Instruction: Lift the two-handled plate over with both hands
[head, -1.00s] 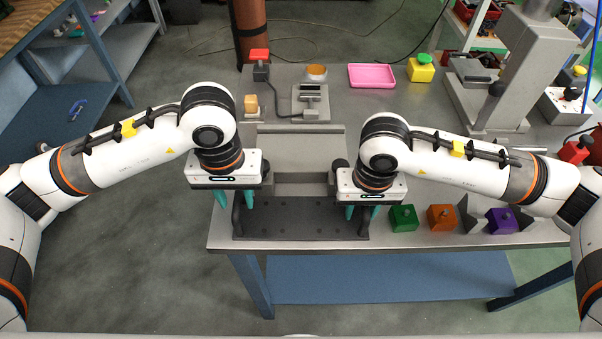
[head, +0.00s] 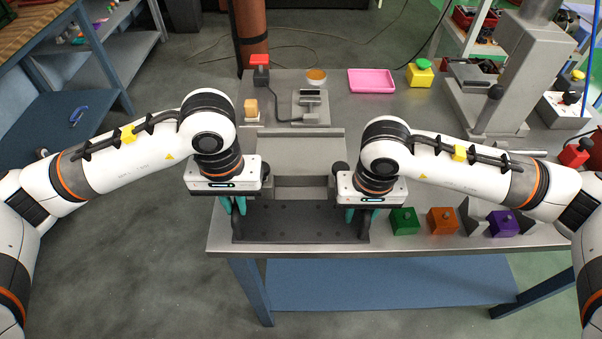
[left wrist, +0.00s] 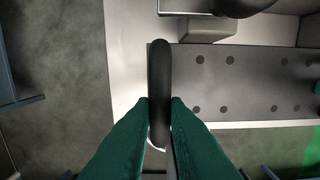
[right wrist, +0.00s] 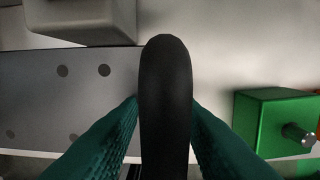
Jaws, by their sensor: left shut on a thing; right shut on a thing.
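The two-handled plate (head: 290,226) is a dark grey flat plate with rows of holes, at the front edge of the cart top in the head view. Its black left handle (left wrist: 160,85) stands between the fingers of my left gripper (head: 238,206), which is shut on it. Its black right handle (right wrist: 166,100) stands between the fingers of my right gripper (head: 360,212), which is shut on it. The plate looks level. Whether it touches the top cannot be told. The lower parts of the handles are partly hidden by the teal fingers.
A grey stepped fixture (head: 295,150) stands just behind the plate. Green (head: 404,221), orange (head: 442,221) and purple (head: 503,223) blocks sit to the right. A pink tray (head: 371,80) and a grey press column (head: 520,65) are farther back. Bare metal top shows right of the fixture.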

